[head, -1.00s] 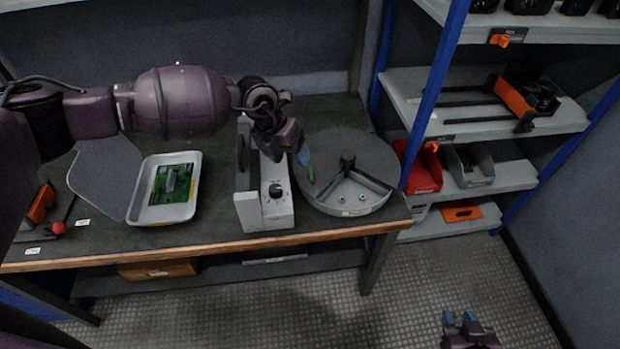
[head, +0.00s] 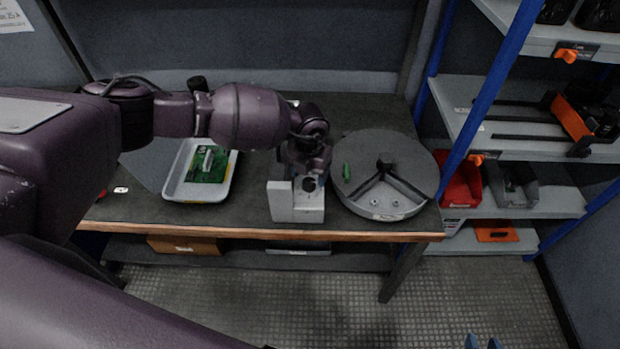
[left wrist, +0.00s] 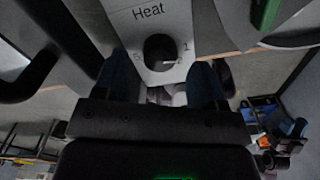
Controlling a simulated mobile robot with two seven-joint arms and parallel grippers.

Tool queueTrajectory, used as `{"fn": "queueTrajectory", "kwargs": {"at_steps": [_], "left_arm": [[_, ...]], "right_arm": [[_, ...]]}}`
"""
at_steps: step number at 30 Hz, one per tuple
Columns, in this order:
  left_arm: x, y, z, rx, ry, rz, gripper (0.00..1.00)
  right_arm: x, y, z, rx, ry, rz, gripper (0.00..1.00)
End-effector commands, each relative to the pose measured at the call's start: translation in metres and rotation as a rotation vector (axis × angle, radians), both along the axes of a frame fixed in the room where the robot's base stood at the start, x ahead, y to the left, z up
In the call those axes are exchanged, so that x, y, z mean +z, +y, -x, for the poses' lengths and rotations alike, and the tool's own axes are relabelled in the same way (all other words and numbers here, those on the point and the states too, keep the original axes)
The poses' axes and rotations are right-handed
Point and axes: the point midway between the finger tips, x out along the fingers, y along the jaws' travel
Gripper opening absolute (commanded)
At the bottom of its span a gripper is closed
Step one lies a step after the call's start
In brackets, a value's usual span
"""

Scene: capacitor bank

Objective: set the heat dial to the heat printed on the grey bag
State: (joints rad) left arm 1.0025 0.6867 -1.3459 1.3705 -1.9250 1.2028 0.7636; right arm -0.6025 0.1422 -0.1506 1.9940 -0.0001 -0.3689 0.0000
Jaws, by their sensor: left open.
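The heat dial (head: 309,185) is a dark round knob on the front of a pale grey box (head: 284,204) on the bench. My left gripper (head: 307,172) is at the dial. Its blue fingers (left wrist: 163,88) are open, one to either side below the knob, apparently not touching it. My right gripper (head: 482,343) shows only two parted blue tips at the bottom edge. No printed heat on a grey bag is readable.
A white tray (head: 180,192) with a green circuit board (head: 208,164) stands left of the box. A round grey turntable (head: 362,150) with dividers and a green piece stands close on the right. Shelves with red and grey bins (head: 512,183) are farther right.

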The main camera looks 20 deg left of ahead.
Motion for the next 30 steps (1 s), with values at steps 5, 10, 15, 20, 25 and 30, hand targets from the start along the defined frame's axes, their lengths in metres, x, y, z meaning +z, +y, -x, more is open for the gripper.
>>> {"fn": "queueTrajectory", "kwargs": {"at_steps": [5,10,15,20,25,30], "left_arm": [[-0.018,0.0,0.0,-0.001,0.0,0.001,0.65],[-0.022,0.0,0.0,-0.001,-0.001,0.0,0.65],[-0.022,0.0,0.0,-0.001,-0.001,0.0,0.65],[-0.022,0.0,0.0,-0.001,-0.001,0.001,0.49],[-0.022,0.0,0.0,-0.001,-0.001,0.001,0.23],[-0.022,0.0,0.0,-0.004,-0.001,0.001,0.15]], "right_arm": [[-0.007,-0.001,0.006,-0.003,0.015,0.0,0.36],[-0.009,-0.001,0.006,-0.003,0.019,0.0,0.36],[-0.008,-0.001,0.004,-0.002,0.014,0.001,0.36],[-0.006,0.0,0.0,0.0,0.005,0.001,0.36],[-0.002,0.0,-0.004,0.002,-0.005,0.001,0.36],[-0.002,0.0,-0.004,0.003,-0.007,0.001,0.36]]}}
